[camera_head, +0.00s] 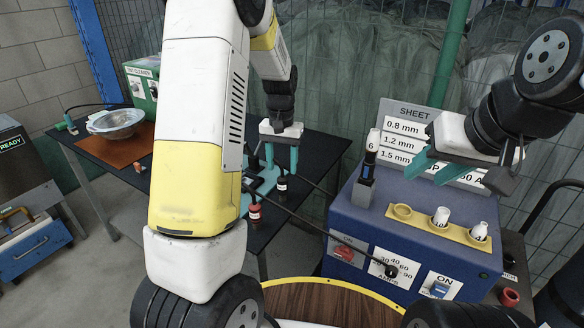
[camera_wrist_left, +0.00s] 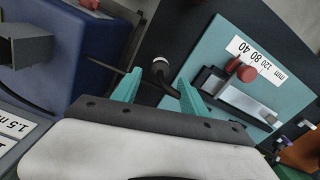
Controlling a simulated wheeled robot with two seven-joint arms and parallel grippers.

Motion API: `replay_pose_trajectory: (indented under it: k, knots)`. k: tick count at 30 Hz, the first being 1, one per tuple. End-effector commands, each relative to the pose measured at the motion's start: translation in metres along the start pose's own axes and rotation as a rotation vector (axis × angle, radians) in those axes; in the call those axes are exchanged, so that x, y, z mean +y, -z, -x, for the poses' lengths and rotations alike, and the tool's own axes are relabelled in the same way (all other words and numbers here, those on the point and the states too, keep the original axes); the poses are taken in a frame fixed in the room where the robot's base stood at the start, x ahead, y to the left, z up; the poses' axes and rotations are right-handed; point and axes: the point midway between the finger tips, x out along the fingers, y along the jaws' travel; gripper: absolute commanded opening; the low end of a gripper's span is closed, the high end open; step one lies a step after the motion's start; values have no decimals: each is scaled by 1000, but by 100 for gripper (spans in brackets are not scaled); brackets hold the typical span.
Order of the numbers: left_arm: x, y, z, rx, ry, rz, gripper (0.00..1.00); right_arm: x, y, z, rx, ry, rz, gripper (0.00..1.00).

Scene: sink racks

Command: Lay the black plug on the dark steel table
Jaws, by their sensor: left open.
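The black plug (camera_head: 282,186), with a white band, is at the dark steel table (camera_head: 322,150), just below my left gripper (camera_head: 281,165). Whether the plug touches the tabletop is unclear.
A teal plate with a red knob (camera_wrist_left: 246,72) lies beside the plug. A red banded plug (camera_head: 255,212) is near it. The blue machine (camera_head: 410,235) stands right, with a yellow cup rack (camera_head: 425,226) on top. A thin cable crosses toward its front. A metal bowl (camera_head: 116,122) is far left.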

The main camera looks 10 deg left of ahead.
Motion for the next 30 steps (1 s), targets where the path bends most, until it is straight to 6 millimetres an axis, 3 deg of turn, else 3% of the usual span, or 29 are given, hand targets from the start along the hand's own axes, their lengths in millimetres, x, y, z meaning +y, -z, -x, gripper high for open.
replay_pose_trajectory:
  k: [3,10,14,21,25,30]
  knots:
    - [0,1,22,3,0,0,51,0,0,0,0,0,0,40]
    - [0,-2,46,8,-5,1,51,0,0,0,0,0,0,40]
    - [2,-19,72,54,-35,10,51,0,0,0,0,0,0,40]
    - [15,-96,144,233,-125,27,51,0,0,0,0,0,0,40]
    - [24,-144,170,337,-153,28,51,0,0,0,0,0,0,40]
    - [34,-200,184,459,-166,28,51,0,0,0,0,0,0,40]
